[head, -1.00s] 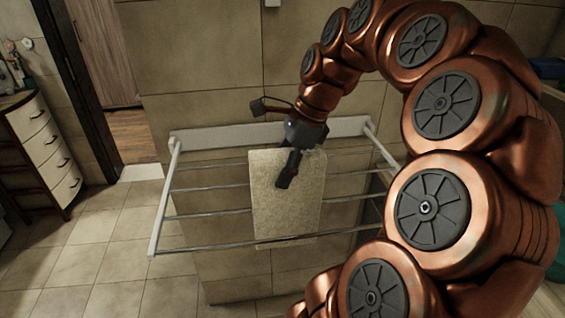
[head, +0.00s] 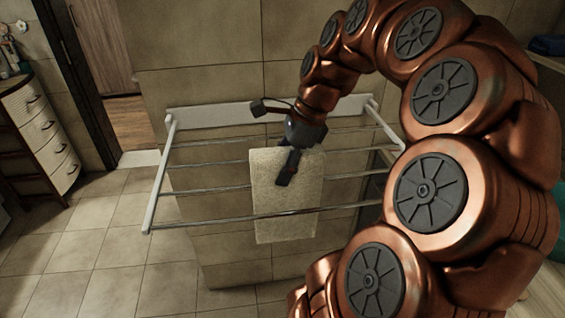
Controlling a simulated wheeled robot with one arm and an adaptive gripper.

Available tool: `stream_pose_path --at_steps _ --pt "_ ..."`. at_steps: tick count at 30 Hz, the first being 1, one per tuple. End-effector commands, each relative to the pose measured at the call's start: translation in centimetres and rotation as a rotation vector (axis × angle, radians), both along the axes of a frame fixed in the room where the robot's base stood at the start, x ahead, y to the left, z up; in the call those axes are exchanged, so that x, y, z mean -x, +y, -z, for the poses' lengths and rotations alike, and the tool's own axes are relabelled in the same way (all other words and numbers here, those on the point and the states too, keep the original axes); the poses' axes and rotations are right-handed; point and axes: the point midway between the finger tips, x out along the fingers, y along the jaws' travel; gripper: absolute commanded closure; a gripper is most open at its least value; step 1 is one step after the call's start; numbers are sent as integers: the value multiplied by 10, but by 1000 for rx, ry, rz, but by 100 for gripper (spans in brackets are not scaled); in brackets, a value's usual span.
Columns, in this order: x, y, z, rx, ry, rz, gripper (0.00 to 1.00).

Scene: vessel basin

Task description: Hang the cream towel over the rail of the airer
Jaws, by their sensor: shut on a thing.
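The cream towel (head: 272,205) hangs at the airer in the head view, roughly upright and flat. My gripper (head: 288,170) is shut on its upper part, near the top edge. The airer (head: 158,185) is a white wall-mounted frame with several thin metal rails. The towel overlaps the middle of the rails, and its lower end reaches below the front rail (head: 215,222). I cannot tell whether the towel lies over a rail or only in front of or behind it. Its far side is hidden.
A tiled wall (head: 200,75) stands behind the airer. A drawer cabinet (head: 42,130) stands at the far left beside a doorway (head: 128,125). The tiled floor (head: 100,265) at the lower left is clear. My arm covers much of the right side.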

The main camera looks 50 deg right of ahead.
Motion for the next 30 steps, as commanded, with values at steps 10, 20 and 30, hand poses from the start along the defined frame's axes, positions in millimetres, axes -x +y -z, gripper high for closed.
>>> stream_pose_path --at_steps 10,20,30 --pt "0 -1 24 1 0 3 100" --pt "0 0 45 1 0 1 100" --pt "0 0 60 0 1 2 100"
